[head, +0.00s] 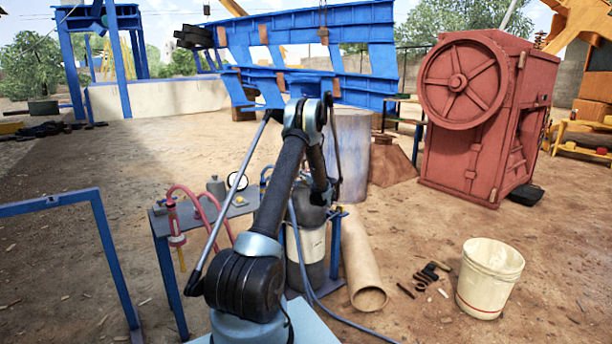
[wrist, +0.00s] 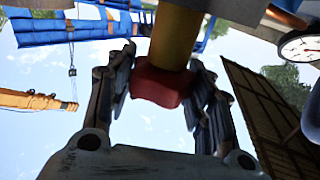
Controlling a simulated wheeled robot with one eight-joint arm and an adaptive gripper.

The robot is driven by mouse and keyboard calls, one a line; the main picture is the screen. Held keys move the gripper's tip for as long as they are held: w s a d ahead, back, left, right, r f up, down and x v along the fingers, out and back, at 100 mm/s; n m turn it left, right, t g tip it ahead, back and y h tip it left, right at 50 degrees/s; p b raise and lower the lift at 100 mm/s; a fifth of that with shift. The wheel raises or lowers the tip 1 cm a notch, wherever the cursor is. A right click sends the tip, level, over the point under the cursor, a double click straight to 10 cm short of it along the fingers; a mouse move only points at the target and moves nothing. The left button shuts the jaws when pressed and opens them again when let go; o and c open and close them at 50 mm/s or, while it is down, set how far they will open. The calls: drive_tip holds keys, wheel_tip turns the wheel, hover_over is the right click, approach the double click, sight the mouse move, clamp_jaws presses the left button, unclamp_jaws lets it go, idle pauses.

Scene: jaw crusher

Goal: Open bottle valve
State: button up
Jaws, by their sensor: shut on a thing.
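A dark gas bottle (head: 314,272) with a pale label stands upright beside the small blue metal table (head: 166,226). Its top is mostly hidden behind my arm in the head view. In the wrist view a red knob (wrist: 160,86) on a yellow, brass-like stem (wrist: 175,38) sits between the two fingers of my gripper (wrist: 163,100). It looks like the bottle valve. My gripper is shut on this red knob, with a finger on each side. In the head view my gripper is hidden behind my arm near the bottle's top.
A round gauge (wrist: 302,47) is close on the right in the wrist view. A red hose (head: 205,198) is at the table, and a blue hose (head: 318,300) runs along the ground. A cardboard-coloured tube (head: 361,262) and white bucket (head: 489,280) are to the right, near the red crusher (head: 480,120).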

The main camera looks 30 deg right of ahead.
drive_tip(key=n+y, duration=0.2)
drive_tip(key=y, duration=0.2)
drive_tip(key=n+g+y, duration=0.1)
drive_tip(key=n+y, duration=0.2)
drive_tip(key=y, duration=0.1)
drive_tip(key=shift+w+n+y, duration=0.1)
drive_tip(key=shift+n+y, duration=0.2)
drive_tip(key=n+g+y, duration=0.5)
drive_tip(key=y, duration=0.1)
drive_tip(key=shift+a+y, duration=0.1)
drive_tip(key=shift+y, duration=0.3)
drive_tip(key=shift+r+n+g, duration=0.1)
drive_tip(key=shift+n+g, duration=0.2)
drive_tip(key=shift+n, duration=0.1)
drive_tip(key=o, duration=1.1)
drive_tip(key=v, duration=1.2)
drive_tip(key=shift+w+f, duration=0.1)
drive_tip(key=shift+f, duration=0.15)
